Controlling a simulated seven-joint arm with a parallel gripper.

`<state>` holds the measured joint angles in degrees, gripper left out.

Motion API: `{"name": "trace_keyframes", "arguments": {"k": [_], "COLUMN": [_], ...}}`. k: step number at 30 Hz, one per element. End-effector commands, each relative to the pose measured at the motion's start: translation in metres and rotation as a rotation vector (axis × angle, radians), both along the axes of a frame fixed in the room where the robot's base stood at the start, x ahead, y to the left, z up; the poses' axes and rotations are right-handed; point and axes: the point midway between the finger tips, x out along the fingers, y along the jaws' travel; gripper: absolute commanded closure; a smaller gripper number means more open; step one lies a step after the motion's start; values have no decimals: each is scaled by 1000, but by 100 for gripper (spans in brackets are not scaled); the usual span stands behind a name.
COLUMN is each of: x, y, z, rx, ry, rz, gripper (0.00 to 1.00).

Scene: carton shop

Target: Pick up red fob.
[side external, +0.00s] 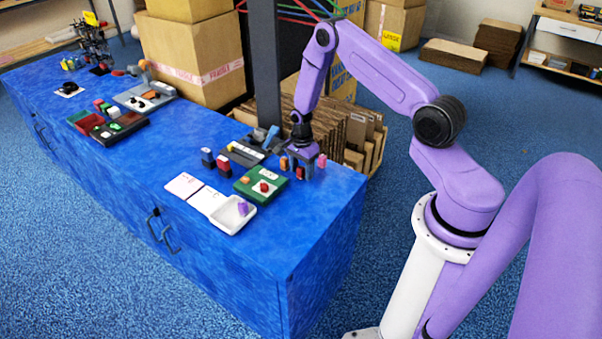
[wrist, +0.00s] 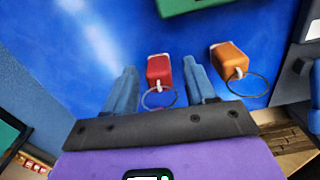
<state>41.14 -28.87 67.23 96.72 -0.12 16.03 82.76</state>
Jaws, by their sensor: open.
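The red fob (wrist: 159,70) is a small red block with a pale end and a thin metal ring. It lies on the blue bench top and appears between the two blue fingers of my gripper (wrist: 160,88) in the wrist view. The fingers are apart, with a gap on each side of the fob. In the side view my gripper (side external: 302,164) is low over the near right end of the bench, with the red fob (side external: 300,173) at its fingers. Whether the fingertips reach the bench is unclear.
An orange fob (wrist: 229,62) with a ring lies just right of the right finger in the wrist view. The bench front corner (side external: 320,225) is clear.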

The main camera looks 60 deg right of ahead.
Motion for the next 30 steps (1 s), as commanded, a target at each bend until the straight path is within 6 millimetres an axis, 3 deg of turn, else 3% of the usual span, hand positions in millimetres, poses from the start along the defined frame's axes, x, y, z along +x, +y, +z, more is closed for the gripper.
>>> {"name": "trace_keyframes", "arguments": {"k": [7,12,23,30], "x": [0,0,0,1], "y": [0,0,0,0], "z": [-1,-1,1,18], "rx": [0,0,0,0], "ry": [0,0,0,-1], "rz": [1,1,1,2], "gripper": [48,99,100,100]}}
